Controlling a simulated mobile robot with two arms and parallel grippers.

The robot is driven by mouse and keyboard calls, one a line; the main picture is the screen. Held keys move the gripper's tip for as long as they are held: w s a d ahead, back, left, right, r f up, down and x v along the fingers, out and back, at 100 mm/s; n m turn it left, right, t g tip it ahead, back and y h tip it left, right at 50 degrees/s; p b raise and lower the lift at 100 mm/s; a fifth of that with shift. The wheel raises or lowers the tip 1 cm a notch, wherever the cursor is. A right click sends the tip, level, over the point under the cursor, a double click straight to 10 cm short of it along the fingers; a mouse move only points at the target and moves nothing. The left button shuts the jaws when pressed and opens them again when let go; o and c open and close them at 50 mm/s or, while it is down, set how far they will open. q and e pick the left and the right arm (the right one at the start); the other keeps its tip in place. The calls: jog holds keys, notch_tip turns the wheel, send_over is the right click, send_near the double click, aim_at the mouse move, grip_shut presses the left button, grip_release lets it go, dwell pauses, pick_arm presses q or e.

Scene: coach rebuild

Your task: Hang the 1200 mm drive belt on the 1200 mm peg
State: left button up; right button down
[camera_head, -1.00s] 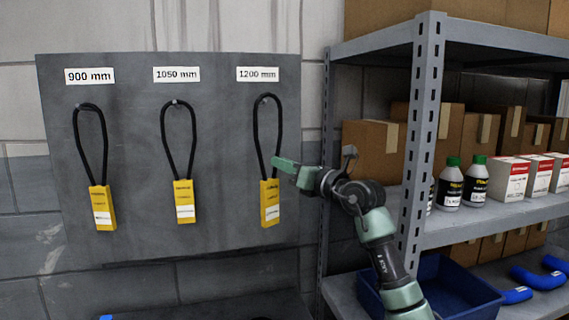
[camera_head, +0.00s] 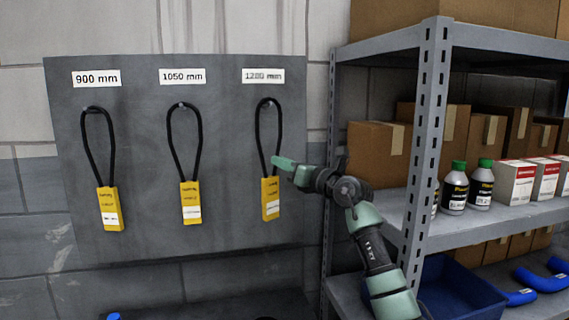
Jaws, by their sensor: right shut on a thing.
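A black drive belt (camera_head: 258,135) with a yellow sleeve (camera_head: 270,198) hangs in a loop below the 1200 mm label (camera_head: 263,76) on the grey pegboard (camera_head: 225,240). The top of its loop is at the 1200 mm peg (camera_head: 267,101). My right gripper (camera_head: 277,163) is shut on the right strand of this belt, just above the sleeve. The fingers hide a short part of the belt. My left gripper is not in view.
Belts with yellow sleeves hang on the 900 mm peg (camera_head: 98,150) and the 1050 mm peg (camera_head: 184,150). A grey metal shelf (camera_head: 430,150) with boxes, bottles and a blue bin (camera_head: 455,290) stands close on the right.

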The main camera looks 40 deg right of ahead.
jog(key=shift+w+d+f, duration=0.15)
jog(key=shift+w+d, duration=0.2)
jog(key=shift+w, duration=0.25)
jog(key=shift+w+d+f, duration=0.2)
jog(key=shift+w+d, duration=0.1)
jog(key=shift+w, duration=0.25)
jog(key=shift+w+d+f, duration=0.15)
jog(key=shift+w+d, duration=0.2)
jog(key=shift+w, duration=0.25)
